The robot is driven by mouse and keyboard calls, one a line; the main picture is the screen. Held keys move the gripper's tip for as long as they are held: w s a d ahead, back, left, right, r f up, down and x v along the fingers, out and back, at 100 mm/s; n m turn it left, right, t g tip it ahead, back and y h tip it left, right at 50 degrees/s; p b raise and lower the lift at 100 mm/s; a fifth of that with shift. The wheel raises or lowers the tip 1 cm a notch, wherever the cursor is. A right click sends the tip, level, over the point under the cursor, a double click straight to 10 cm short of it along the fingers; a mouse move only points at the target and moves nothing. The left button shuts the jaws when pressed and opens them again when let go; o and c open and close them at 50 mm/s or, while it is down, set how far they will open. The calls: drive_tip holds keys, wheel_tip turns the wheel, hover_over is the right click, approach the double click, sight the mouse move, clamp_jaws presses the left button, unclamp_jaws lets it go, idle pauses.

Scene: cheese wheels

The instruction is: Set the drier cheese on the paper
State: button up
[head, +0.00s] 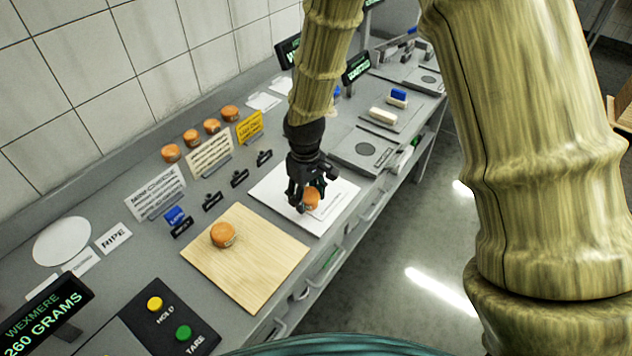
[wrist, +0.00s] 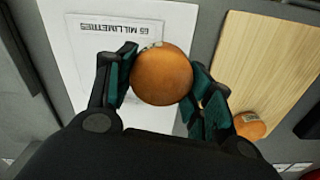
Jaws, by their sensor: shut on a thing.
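My gripper (wrist: 161,82) is shut on an orange cheese wheel (wrist: 162,76), one finger on each side of it. In the head view this held cheese (head: 311,199) is partly hidden by the fingers. It is over the white paper (head: 268,192), near its front part; I cannot tell whether it touches the paper.
Several small orange cheeses (head: 212,126) stand along the back by the wall. A scale display (head: 45,318) reads 260 GRAMS, beside a black panel (head: 165,325) with yellow and green buttons. A white disc (head: 62,241) and RIPE card (head: 113,237) lie left. A grey plate (head: 362,153) lies right of the paper.

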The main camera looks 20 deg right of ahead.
drive_tip(key=w+d, duration=0.1)
drive_tip(key=w+d+p, duration=0.1)
drive_tip(key=w, duration=0.1)
drive_tip(key=w+d+p, duration=0.1)
drive_tip(key=w+d, duration=0.1)
drive_tip(key=shift+w+f, duration=0.25)
drive_tip(key=shift+f+p, duration=1.05)
drive_tip(key=shift+f, duration=0.75)
drive_tip(key=shift+f, duration=0.2)
drive_tip(key=o, duration=1.1)
drive_tip(key=shift+c, duration=0.2)
drive_tip(key=shift+r, duration=0.2)
wheel_tip(320, 180, up, 12)
drive_tip(key=b, duration=0.4)
drive_tip(key=shift+b, duration=0.3)
